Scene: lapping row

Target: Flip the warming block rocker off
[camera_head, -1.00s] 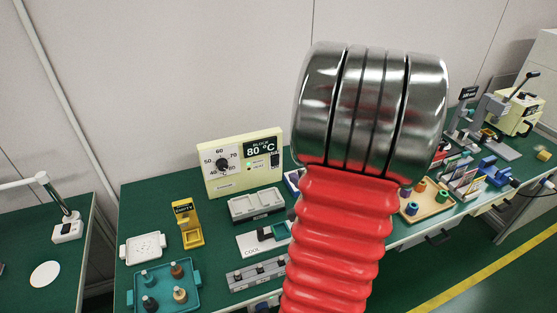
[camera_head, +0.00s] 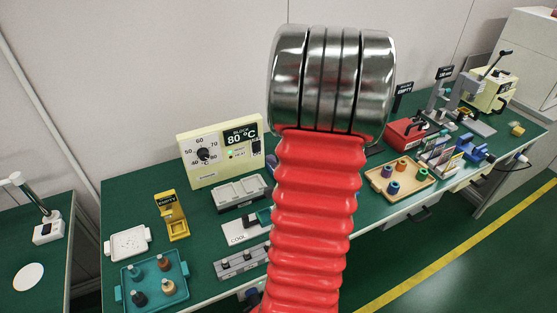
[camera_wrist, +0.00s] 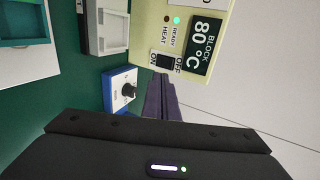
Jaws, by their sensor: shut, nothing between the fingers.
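The warming block controller is a cream panel (camera_head: 192,172) at the back of the green bench, with a dial and a display reading 80 °C. Its black rocker (camera_wrist: 166,62) sits between ON and OFF labels in the wrist view, just beyond my fingertips. A green lamp (camera_wrist: 177,20) by READY is lit. My gripper (camera_wrist: 159,86) is shut and empty, its dark purple fingers pointing at the rocker's edge of the panel. I cannot tell if they touch it.
A blue box with a black knob (camera_wrist: 128,90) stands close beside the fingers. A grey-white block (camera_head: 241,192) lies before the panel. A yellow EMPTY stand (camera_head: 172,220) and teal tray (camera_head: 133,272) are to the left. A wooden tray (camera_head: 381,185) is to the right.

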